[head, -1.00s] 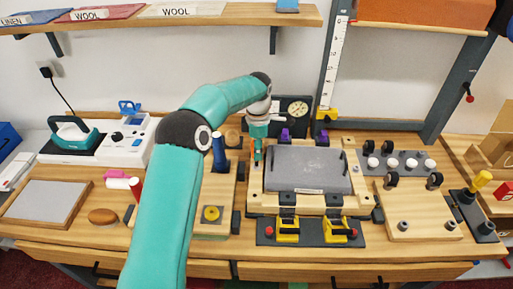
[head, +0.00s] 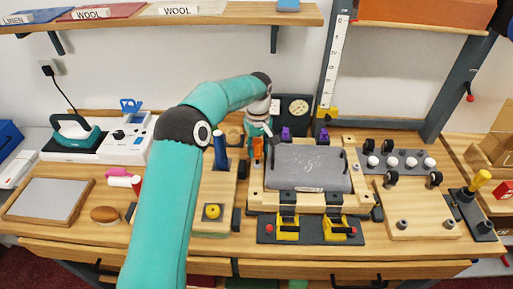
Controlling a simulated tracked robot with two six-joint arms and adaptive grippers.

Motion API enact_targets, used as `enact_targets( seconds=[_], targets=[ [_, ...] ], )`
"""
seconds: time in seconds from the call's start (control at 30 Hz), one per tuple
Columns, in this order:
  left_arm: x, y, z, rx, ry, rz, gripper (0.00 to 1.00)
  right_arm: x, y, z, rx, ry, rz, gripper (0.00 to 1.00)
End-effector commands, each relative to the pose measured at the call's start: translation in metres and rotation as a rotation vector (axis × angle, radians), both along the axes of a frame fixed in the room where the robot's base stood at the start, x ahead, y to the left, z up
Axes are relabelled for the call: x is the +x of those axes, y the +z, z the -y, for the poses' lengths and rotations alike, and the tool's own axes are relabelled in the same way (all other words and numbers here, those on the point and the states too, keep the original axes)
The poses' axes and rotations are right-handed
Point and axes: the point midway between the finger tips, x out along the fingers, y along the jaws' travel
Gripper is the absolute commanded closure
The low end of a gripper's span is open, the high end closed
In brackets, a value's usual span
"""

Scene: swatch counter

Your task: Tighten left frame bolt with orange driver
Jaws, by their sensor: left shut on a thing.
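My left gripper (head: 263,139) is at the back left corner of the wooden frame (head: 256,201), pointing down. It is shut on the orange driver (head: 258,149), which stands about upright above the frame's left side. The driver's tip and the left frame bolt are too small or hidden to make out, so I cannot tell whether they touch. A grey slab (head: 308,170) lies inside the frame. My right gripper is not in view.
A blue-handled tool (head: 220,150) stands just left of the frame. Yellow and black clamps (head: 288,229) sit in front. Purple knobs (head: 285,133) and a dial gauge (head: 297,108) are behind. A yellow-handled tool (head: 480,180) stands far right.

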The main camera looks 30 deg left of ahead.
Motion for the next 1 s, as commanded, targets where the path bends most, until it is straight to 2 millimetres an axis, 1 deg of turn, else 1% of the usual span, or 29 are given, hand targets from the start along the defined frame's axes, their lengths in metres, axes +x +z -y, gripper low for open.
enact_targets(
  seconds=[0.03,0.07,0.1,0.4,0.47,0.53,0.67,1.0],
  targets=[
    [-0.0012,-0.0015,-0.0004,0.0,0.001,-0.006,1.0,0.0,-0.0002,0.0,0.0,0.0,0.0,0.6],
    [-0.0012,-0.0016,-0.0003,0.0,0.001,-0.006,0.58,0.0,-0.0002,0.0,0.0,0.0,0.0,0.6],
    [-0.0012,-0.0016,-0.0003,0.0,0.001,-0.006,0.52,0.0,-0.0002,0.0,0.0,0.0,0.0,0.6],
    [-0.0005,-0.0008,0.0001,-0.001,0.008,-0.003,0.51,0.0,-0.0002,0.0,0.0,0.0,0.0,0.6],
    [-0.0003,-0.0008,0.0001,0.0,0.029,-0.002,0.51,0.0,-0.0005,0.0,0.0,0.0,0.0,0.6],
    [0.0,-0.001,0.0002,0.0,0.088,-0.001,0.51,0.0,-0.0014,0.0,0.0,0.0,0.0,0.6],
    [0.0009,-0.0013,0.0005,-0.001,0.276,-0.001,0.51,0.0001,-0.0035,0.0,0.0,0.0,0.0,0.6],
    [0.0029,-0.0013,0.0014,0.0,0.83,-0.001,0.51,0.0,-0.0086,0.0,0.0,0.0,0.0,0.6]
  ],
)
